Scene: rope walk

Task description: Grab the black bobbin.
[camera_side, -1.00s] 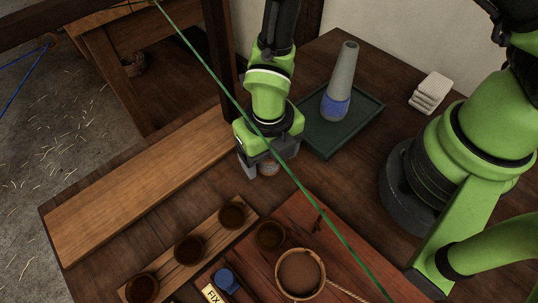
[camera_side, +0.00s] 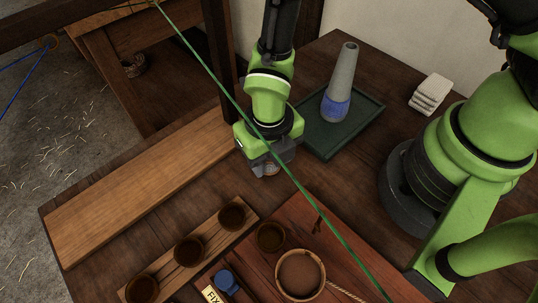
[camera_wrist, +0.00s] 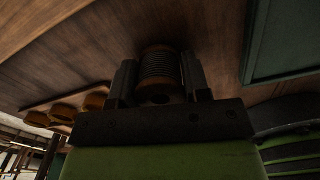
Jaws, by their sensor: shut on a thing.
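The black bobbin (camera_wrist: 160,67) shows in the wrist view as a dark, ribbed spool with brownish ends. It stands between the two fingers of my gripper (camera_wrist: 158,78), one finger against each side. In the side view my gripper (camera_side: 268,166) points down at the tabletop, left of the green tray, and is shut on the bobbin. There the gripper hides most of the bobbin, and only a small brownish bit shows by the fingertips. I cannot tell whether the bobbin still touches the table.
A dark green tray (camera_side: 326,152) holds a grey cone with a blue band (camera_side: 340,85). A rack with several brown cups (camera_side: 189,250) and a round bowl (camera_side: 300,275) are in front. A taut green rope (camera_side: 325,215) crosses the view. White folded cloths (camera_side: 430,92) lie at right.

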